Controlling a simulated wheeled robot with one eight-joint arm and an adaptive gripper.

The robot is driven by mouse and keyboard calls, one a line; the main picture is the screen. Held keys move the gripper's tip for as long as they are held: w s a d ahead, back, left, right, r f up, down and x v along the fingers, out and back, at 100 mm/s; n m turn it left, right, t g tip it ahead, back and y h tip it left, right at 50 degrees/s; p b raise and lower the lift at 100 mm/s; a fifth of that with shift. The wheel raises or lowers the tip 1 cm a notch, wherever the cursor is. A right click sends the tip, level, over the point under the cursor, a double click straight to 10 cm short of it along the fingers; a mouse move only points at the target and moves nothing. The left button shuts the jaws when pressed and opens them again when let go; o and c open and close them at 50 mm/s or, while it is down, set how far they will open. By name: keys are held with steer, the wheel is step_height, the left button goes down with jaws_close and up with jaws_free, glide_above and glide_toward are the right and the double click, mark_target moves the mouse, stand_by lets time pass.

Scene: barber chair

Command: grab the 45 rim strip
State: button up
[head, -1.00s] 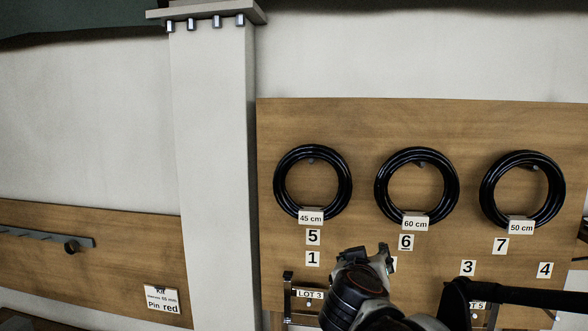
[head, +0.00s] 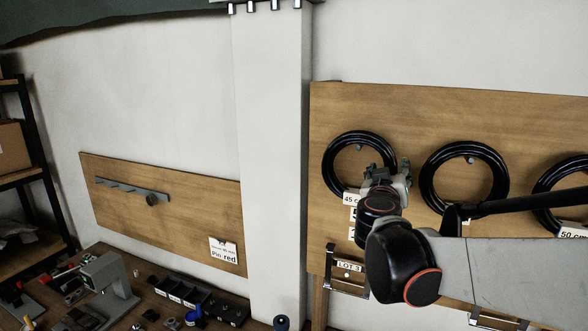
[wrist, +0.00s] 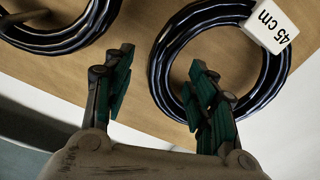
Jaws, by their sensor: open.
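The 45 rim strip is a glossy black coil (head: 331,166) hanging on a peg on the wooden wall board. Its white "45 cm" tag (head: 350,198) is partly covered by my arm. My gripper (head: 389,171) is in front of the coil's right side in the head view. In the wrist view, the coil (wrist: 163,70) fills the upper right with its tag (wrist: 268,25). My gripper (wrist: 161,66) is open and empty there. One side of the coil shows between the two fingers, and the right finger overlaps the ring's opening. Whether the fingers reach past the coil I cannot tell.
A second black coil (head: 428,181) hangs just right, and it shows upper left in the wrist view (wrist: 60,43). A third coil, tagged 50 cm (head: 574,229), is at the right edge. A white pillar (head: 270,150) stands left of the board. A cluttered bench (head: 245,320) is below.

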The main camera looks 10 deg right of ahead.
mark_target(389, 164)
steer(key=shift+p+x, duration=0.95)
steer(key=shift+x, duration=2.55)
steer(key=shift+w+a, duration=0.15)
steer(key=shift+a, duration=0.05)
jaws_close()
